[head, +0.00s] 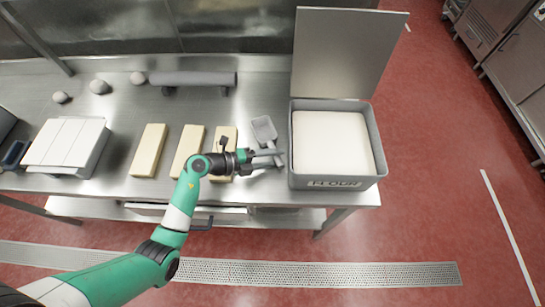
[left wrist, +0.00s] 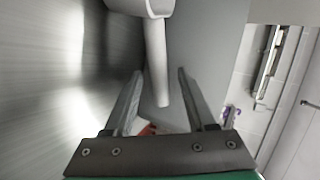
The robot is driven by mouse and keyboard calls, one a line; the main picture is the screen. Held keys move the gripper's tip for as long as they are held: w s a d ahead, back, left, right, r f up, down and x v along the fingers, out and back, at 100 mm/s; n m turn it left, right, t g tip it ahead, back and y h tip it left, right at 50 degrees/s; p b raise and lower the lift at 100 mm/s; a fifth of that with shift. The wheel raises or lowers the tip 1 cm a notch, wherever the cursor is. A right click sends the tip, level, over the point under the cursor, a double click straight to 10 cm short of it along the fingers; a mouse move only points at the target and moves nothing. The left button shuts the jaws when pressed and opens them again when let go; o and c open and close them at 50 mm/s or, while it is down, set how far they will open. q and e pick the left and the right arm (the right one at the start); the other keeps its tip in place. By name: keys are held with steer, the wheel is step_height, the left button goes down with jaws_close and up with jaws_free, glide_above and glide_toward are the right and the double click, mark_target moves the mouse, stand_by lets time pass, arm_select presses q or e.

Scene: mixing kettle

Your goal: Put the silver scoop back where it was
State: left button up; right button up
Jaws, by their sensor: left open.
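The silver scoop (head: 264,128) lies on the steel table just left of the flour bin (head: 380,150), its handle pointing down the picture toward my left gripper (head: 281,159). In the left wrist view the scoop's pale handle (left wrist: 155,60) reaches between the two fingers of my left gripper (left wrist: 160,74), with a gap on each side. That gripper is open and holds nothing. The bin is full of white flour (head: 332,143), and its lid (head: 345,50) stands open at the back. My right gripper is not in view.
Several pale yellow blocks, including one at the left (head: 149,150), stand left of the scoop. A white-topped box (head: 66,142) is farther left. A grey rolling pin (head: 193,78) and several round lumps (head: 99,87) lie at the back. The table's front edge is below my gripper.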

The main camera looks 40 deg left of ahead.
arm_select(q)
steer(key=shift+s+a+r, duration=0.15)
steer(key=shift+s+r, duration=0.1)
steer(key=shift+r, duration=0.05)
steer(key=p+v, duration=0.3)
steer(key=v, duration=0.7)
steer(key=shift+s+a+p, duration=0.1)
steer(key=shift+s+p, duration=0.15)
steer(key=shift+p, duration=0.05)
steer(key=shift+s+a+r, duration=0.15)
steer(key=shift+s+r, duration=0.05)
steer(key=shift+s, duration=0.15)
